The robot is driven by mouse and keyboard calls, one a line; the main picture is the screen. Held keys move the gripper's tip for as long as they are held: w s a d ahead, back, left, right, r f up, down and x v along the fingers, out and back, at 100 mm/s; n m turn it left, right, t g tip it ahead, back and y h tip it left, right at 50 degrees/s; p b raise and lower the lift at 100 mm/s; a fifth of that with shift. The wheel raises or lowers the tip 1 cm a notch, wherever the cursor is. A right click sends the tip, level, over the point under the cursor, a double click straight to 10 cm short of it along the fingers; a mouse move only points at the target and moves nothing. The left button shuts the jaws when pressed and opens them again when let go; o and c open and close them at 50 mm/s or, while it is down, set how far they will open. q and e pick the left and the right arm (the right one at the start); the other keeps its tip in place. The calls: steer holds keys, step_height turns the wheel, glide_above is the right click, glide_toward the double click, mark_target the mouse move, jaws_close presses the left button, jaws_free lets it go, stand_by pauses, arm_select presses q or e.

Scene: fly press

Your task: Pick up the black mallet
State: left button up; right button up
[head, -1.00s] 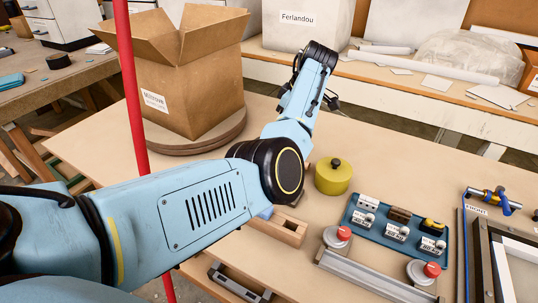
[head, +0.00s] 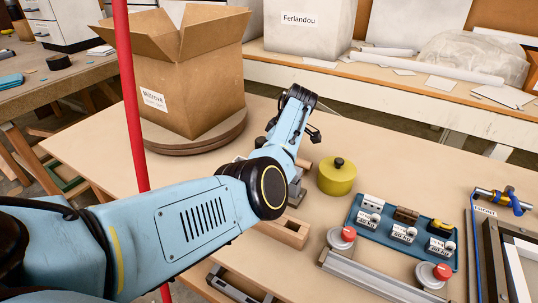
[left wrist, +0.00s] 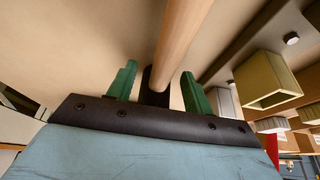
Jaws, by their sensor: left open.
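In the left wrist view, a round wooden handle (left wrist: 180,40) runs down from the top edge into the space between my left gripper's (left wrist: 155,74) two green fingers. The fingers are open, one on each side, with a visible gap to the left of the handle. A black part (left wrist: 149,96) lies by the handle's lower end; I cannot tell if it is the mallet head. In the head view, a short piece of wooden handle (head: 303,163) shows beside my left forearm; the rest of the mallet and my left fingertips are hidden behind the arm. My right gripper is not in view.
A yellow pot (head: 338,178) stands just right of my arm. A wooden block (head: 284,231) lies in front. A blue tray (head: 385,247) with labelled parts, red-topped discs and a metal rail (head: 375,277) are right. A cardboard box (head: 190,85) and red pole (head: 128,90) are left.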

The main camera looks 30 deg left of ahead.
arm_select(q)
steer(key=shift+a+f, duration=0.15)
steer(key=shift+f, duration=0.2)
jaws_close()
